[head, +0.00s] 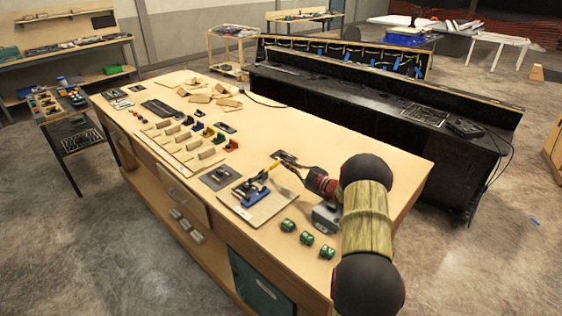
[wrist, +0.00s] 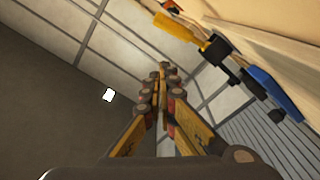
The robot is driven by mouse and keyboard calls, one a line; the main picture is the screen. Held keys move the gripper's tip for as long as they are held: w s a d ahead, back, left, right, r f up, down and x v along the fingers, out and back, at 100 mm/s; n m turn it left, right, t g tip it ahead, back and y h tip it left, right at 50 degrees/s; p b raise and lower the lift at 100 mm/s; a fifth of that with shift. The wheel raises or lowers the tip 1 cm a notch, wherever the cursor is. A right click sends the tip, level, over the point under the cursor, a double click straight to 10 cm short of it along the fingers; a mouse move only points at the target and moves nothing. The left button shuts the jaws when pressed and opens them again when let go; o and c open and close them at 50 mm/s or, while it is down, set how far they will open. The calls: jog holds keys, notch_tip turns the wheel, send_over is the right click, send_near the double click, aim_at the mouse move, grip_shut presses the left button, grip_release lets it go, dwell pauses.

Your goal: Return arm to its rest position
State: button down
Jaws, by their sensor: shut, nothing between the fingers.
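My gripper (head: 290,166) is low over the near right part of the wooden workbench (head: 330,146) in the head view. In the wrist view its fingers (wrist: 160,70) are closed together with nothing between them. A blue device (head: 250,192) with a yellow handle (head: 264,173) stands on a light board beside the gripper. In the wrist view the yellow handle (wrist: 178,27) and the blue part (wrist: 272,92) lie to the right of the fingers, apart from them. My arm covers the right front corner of the bench.
Several green blocks (head: 288,225) lie near the bench's front edge. A grey box (head: 326,217) sits beside my arm. A black console desk (head: 380,115) stands behind the bench. Open floor (head: 500,240) lies to the right.

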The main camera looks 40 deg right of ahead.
jog(key=w+a+r+m+g+h, duration=0.1)
jog(key=a+r+m+g+h, duration=0.2)
jog(key=a+r, duration=0.5)
jog(key=a+r+m+h, duration=0.2)
jog(key=a+r+h, duration=0.15)
jog(key=r, duration=0.75)
jog(key=s+a+r+m+g+h, duration=0.2)
jog(key=s+a+r+m+g, duration=0.15)
jog(key=s+a, duration=0.6)
jog(key=s+a+f+g+y, duration=0.1)
jog(key=s+a+f+g, duration=0.1)
jog(key=s+a, duration=0.6)
jog(key=s+a+f+m+g+y, duration=0.1)
jog(key=s+a+f+g+y, duration=0.1)
jog(key=s+a, duration=0.5)
jog(key=s+a+f+g+y, duration=0.2)
jog(key=s+a, duration=0.6)
jog(key=s, duration=0.9)
jog(key=shift+s+a+f+m, duration=0.25)
jog(key=shift+a+f+m, duration=0.1)
jog(key=shift+f, duration=0.1)
